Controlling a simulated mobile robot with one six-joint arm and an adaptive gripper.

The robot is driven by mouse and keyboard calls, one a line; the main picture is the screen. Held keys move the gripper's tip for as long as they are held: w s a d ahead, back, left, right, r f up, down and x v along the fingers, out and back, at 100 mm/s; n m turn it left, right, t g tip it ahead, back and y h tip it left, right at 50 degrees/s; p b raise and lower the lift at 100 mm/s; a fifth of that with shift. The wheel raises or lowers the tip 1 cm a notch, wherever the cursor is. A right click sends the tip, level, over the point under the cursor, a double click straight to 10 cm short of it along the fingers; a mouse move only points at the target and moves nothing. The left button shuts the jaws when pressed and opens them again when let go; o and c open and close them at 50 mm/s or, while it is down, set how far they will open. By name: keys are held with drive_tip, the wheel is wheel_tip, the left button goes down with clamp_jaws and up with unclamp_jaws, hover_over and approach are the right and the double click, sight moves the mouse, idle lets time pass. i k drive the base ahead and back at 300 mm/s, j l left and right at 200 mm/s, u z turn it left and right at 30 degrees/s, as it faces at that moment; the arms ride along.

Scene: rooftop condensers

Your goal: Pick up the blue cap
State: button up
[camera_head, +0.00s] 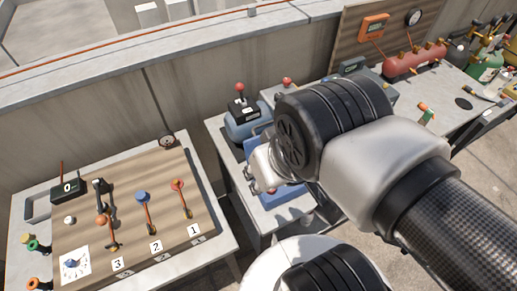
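A blue cap-like piece (141,196) sits at the upper end of an orange-handled part above the label 2 (155,246), on the brown board (140,178) on the left table. It is small, and I cannot tell how it is attached. My arm crosses from the lower right to the middle, well to the right of the blue piece. My gripper's fingers do not show; the wrist covers that area. Whether anything is held is hidden.
Similar parts with red (178,184) and orange (101,221) tops flank the blue one. A black counter box (68,189) and a gauge (167,140) stand at the board's back. The middle table holds a blue tank (243,127). A concrete parapet (100,108) runs behind.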

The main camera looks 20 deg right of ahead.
sight(141, 195)
drive_tip(key=j, duration=0.55)
drive_tip(key=i+j+u, duration=0.1)
drive_tip(key=j, duration=0.5)
drive_tip(key=i+j, duration=0.1)
drive_tip(key=j, duration=0.45)
drive_tip(key=j+u, duration=0.1)
drive_tip(key=j, duration=0.45)
drive_tip(key=i, duration=0.05)
